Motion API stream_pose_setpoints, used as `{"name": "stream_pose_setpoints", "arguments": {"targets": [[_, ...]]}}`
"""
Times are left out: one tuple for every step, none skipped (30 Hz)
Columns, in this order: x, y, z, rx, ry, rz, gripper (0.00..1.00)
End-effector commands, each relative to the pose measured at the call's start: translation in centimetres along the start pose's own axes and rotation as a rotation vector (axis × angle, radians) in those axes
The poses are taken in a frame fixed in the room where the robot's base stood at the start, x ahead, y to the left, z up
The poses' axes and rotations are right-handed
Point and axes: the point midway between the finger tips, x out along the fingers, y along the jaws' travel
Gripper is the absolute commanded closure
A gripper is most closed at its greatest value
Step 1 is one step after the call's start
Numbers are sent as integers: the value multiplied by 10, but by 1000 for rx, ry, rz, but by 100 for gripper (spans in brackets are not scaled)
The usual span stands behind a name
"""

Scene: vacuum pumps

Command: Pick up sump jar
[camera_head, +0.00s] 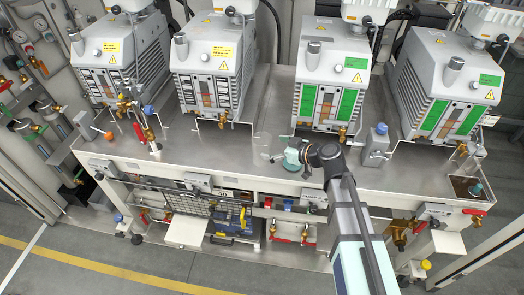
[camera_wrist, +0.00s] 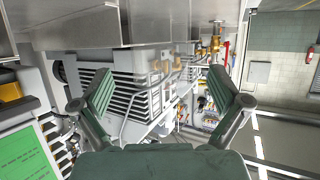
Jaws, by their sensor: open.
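A clear, see-through jar (camera_head: 263,143), which seems to be the sump jar, stands on the steel bench between the two middle pumps. Its outline is faint. My gripper (camera_head: 277,158) is low over the bench, just right of the jar and pointing left at it. In the wrist view, the two grey-green fingers of my gripper (camera_wrist: 162,88) are spread wide apart. A faint see-through shape shows between them, but I cannot tell its edges or whether it touches a finger.
Several grey vacuum pumps (camera_head: 211,65) line the back of the bench (camera_head: 225,150). A grey block with a blue cap (camera_head: 377,145) stands right of my arm. A red-handled valve (camera_head: 148,136) stands to the left. Bare bench lies left of the jar.

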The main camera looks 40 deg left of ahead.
Motion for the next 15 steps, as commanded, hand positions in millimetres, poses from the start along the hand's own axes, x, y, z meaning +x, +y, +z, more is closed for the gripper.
{"name": "stream_pose_setpoints", "arguments": {"targets": [[2,0,0,0,0,0,1],[3,0,-1,0,0,-1,1],[5,0,-1,0,0,-1,1],[7,0,-2,0,0,-1,1],[9,0,-2,0,0,-1,1],[14,0,-3,1,-1,-1,1],[17,0,-4,1,-1,-1,1],[21,0,-5,1,-1,-2,1],[27,0,-6,1,-1,-2,1],[32,0,-7,1,-1,-2,1],[36,0,-7,1,-1,-2,1],[42,0,-6,1,-1,-2,1],[45,0,-6,1,-1,-2,1],[48,0,-6,1,-1,-2,1],[51,0,-5,1,0,-1,1]]}}
